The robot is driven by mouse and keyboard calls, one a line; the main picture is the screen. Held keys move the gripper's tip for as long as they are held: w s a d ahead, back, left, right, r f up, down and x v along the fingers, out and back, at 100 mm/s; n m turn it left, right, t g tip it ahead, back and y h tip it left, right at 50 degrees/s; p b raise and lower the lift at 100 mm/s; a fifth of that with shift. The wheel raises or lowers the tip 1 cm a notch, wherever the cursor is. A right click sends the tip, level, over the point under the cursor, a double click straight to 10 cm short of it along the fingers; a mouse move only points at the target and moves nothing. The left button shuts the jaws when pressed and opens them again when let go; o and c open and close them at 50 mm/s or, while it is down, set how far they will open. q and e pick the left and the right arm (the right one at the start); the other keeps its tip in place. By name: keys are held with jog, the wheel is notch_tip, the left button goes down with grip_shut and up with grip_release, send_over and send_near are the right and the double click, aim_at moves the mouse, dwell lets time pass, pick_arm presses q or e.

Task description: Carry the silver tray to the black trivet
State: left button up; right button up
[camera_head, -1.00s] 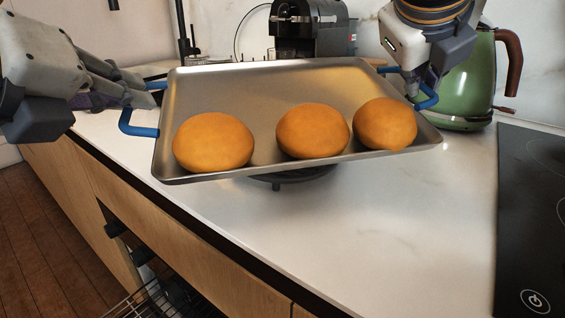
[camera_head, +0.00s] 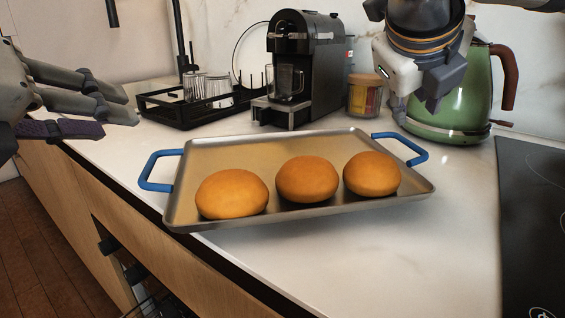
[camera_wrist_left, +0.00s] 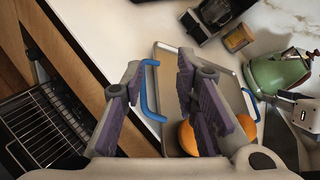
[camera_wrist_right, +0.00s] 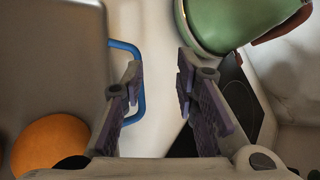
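The silver tray (camera_head: 300,207) sits low over the counter, with three round orange-brown buns (camera_head: 307,179) in a row on it. Its left front corner reaches over the counter's edge. The black trivet is not visible; the tray may cover it. My left gripper (camera_head: 120,112) is open and empty, left of the tray's left blue handle (camera_head: 146,172). That handle also shows beyond its spread fingers in the left wrist view (camera_wrist_left: 147,95). My right gripper (camera_head: 415,106) is above the right blue handle (camera_head: 420,150). Its fingers are spread and empty in the right wrist view (camera_wrist_right: 158,85).
A green kettle (camera_head: 455,112) stands close to my right gripper. A coffee machine (camera_head: 325,75), a jar (camera_head: 364,95) and a black rack with glasses (camera_head: 185,117) stand behind the tray. A black hob (camera_head: 535,220) is at right. The counter in front is clear.

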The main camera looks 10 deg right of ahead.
pick_arm(q)
jog(key=v, duration=0.8)
pick_arm(e)
jog(key=v, duration=0.7)
jog(key=shift+s+a+r, duration=0.15)
jog(key=shift+s+r, duration=0.05)
